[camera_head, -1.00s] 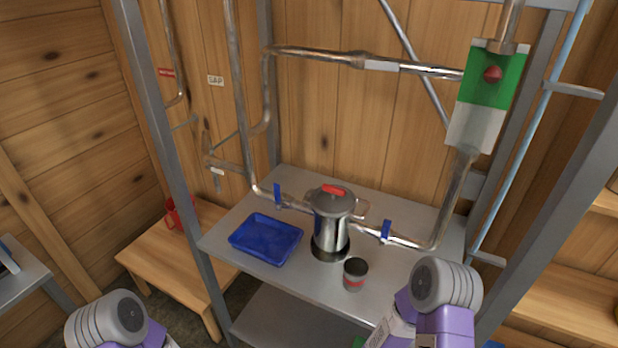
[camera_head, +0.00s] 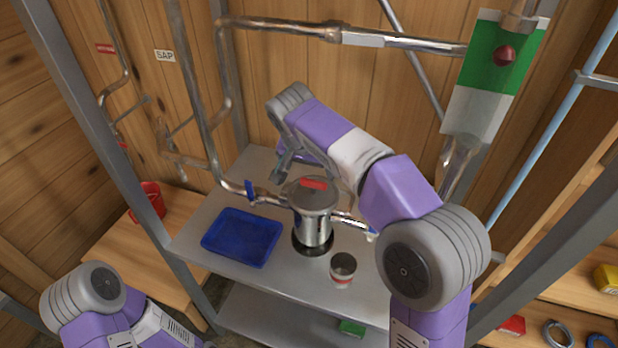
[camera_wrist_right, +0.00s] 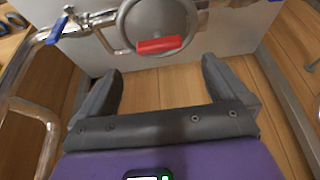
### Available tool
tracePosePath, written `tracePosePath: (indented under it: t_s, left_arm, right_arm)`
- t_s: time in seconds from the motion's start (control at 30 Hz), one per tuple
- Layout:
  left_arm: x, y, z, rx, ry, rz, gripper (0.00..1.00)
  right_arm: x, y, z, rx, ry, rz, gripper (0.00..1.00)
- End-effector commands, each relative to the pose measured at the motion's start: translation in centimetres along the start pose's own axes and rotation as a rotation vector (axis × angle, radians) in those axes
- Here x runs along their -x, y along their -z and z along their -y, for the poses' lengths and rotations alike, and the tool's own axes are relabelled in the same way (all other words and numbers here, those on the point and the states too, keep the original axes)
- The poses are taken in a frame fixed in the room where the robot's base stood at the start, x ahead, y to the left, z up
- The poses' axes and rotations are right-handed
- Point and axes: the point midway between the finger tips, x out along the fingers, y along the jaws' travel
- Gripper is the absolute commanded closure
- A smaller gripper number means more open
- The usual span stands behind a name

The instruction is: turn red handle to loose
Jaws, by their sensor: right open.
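The red handle (camera_head: 314,184) is a short bar on the grey round lid of the steel pot (camera_head: 315,222). In the right wrist view the red handle (camera_wrist_right: 159,45) lies crosswise on the lid (camera_wrist_right: 158,20), just beyond the fingertips. My right gripper (camera_head: 281,174) is behind and left of the lid in the head view, partly hidden by its own wrist.
A blue tray (camera_head: 241,238) and a grey can with a red band (camera_head: 343,268) stand on the metal table near the pot. Pipes with blue valve levers (camera_head: 250,190) join the pot. A metal frame post (camera_head: 135,150) stands at left. A red container (camera_head: 148,202) sits on the wooden bench.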

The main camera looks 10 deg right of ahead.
Motion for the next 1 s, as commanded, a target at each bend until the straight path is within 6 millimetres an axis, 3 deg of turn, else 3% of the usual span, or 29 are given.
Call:
tracePosePath:
  t_s: [0.17,0.5,0.9,1.0]
  left_arm:
    - [-0.5,0.1,0.2,0.0,0.0,-0.001,0.66]
    - [-1.5,0.1,0.5,-0.001,0.0,-0.001,0.66]
    - [-1.6,0.1,0.6,0.0,0.0,-0.001,0.66]
    - [-1.6,0.1,0.6,0.0,0.0,-0.001,0.66]
  right_arm:
    - [-1.3,0.0,-0.2,-0.011,-0.006,-0.003,0.0]
    - [-6.4,0.1,-0.2,-0.009,-0.004,-0.002,0.0]
    - [-7.3,0.1,-0.2,-0.008,-0.002,-0.002,0.0]
    - [-7.3,0.1,-0.2,-0.008,-0.002,-0.002,0.14]
